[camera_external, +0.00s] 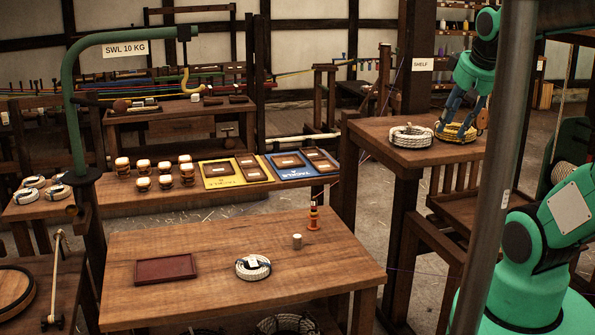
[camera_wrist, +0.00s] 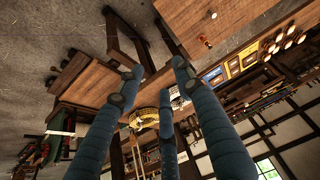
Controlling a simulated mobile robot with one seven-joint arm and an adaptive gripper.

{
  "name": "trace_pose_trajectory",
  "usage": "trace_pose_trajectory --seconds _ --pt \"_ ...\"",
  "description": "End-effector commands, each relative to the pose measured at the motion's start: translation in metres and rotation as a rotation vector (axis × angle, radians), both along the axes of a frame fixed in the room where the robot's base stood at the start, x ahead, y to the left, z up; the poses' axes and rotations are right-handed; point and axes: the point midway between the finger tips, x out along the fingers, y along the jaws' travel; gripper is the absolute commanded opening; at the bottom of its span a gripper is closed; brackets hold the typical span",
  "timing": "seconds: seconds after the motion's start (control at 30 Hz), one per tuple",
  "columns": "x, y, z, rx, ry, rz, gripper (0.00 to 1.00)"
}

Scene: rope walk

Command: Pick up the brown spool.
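A rounded brown object (camera_external: 483,119), which may be the brown spool, shows at the right edge of the high table, just right of my gripper. It is partly hidden, and I cannot tell its full shape. My gripper (camera_external: 453,126) points down over a yellow rope coil (camera_external: 460,133), its blue fingers spread and nothing visible between them. In the wrist view the fingers of my gripper (camera_wrist: 160,78) are apart, and the yellow coil (camera_wrist: 144,117) shows behind them. I cannot make out a brown spool there.
A white rope coil (camera_external: 410,136) lies left of the yellow one on the high table (camera_external: 375,133). The front table (camera_external: 210,246) holds a dark red tray (camera_external: 165,270), a rope coil (camera_external: 253,267), a small pale cylinder (camera_external: 297,241) and an orange-and-dark upright piece (camera_external: 313,217). A grey post (camera_external: 495,200) stands in the foreground.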

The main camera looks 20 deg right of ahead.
Motion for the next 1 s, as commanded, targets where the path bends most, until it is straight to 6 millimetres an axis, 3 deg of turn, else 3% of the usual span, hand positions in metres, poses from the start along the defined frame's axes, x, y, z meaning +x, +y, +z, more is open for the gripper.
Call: trace_pose_trajectory --seconds 0.33,0.57,1.0 --pt "0.083 0.028 -0.007 -0.026 0.058 0.137 0.36" --pt "0.14 0.052 -0.024 -0.042 0.093 0.229 0.36" --pt "0.243 0.107 -0.086 -0.073 0.157 0.405 0.36"
